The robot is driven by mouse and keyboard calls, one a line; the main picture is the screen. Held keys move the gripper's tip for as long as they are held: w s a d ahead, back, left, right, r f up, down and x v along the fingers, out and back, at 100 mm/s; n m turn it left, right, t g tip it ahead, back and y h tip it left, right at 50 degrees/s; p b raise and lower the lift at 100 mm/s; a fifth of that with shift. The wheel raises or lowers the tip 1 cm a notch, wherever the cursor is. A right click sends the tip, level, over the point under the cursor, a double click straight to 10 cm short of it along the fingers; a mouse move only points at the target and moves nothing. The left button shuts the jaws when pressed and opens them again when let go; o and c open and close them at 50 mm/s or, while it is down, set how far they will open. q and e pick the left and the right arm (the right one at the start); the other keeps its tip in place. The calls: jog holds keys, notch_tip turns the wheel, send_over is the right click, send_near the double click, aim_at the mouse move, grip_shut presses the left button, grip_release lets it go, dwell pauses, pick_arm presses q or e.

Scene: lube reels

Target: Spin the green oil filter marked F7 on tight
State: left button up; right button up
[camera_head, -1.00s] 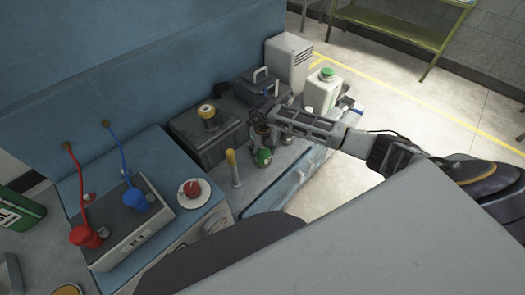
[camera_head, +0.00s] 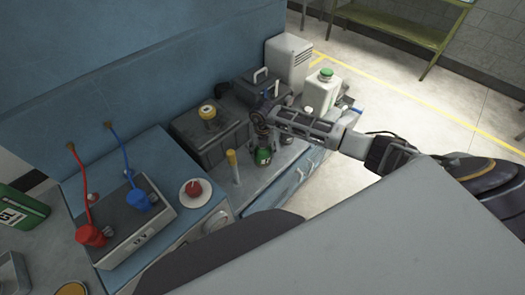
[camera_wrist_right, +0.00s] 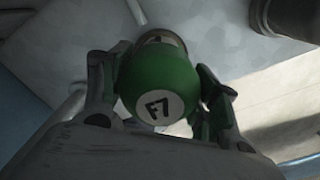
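The green oil filter (camera_head: 263,157) stands low over the worktop near its front edge in the head view. In the right wrist view the filter (camera_wrist_right: 160,77) fills the middle, with a pale round F7 label facing the camera. My right gripper (camera_head: 262,139) reaches down onto it from above. In the wrist view its fingers lie against the filter on the left and right, and it looks shut on it. A metallic ring shows at the filter's far end; whether it is seated there is hidden. My left gripper is not in view.
A yellow-topped rod (camera_head: 232,165) stands just left of the filter. A dark box (camera_head: 205,140) and a white jug with a green cap (camera_head: 322,91) stand around it. A grey charger (camera_head: 135,235) with red and blue clamps sits at left.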

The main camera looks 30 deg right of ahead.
jog(key=o, duration=0.4)
jog(key=shift+o, duration=0.2)
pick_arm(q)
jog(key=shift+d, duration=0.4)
pick_arm(e)
jog(key=shift+r, duration=6)
pick_arm(q)
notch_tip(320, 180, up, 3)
jog(key=p, duration=0.3)
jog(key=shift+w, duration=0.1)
pick_arm(e)
notch_tip(320, 180, up, 5)
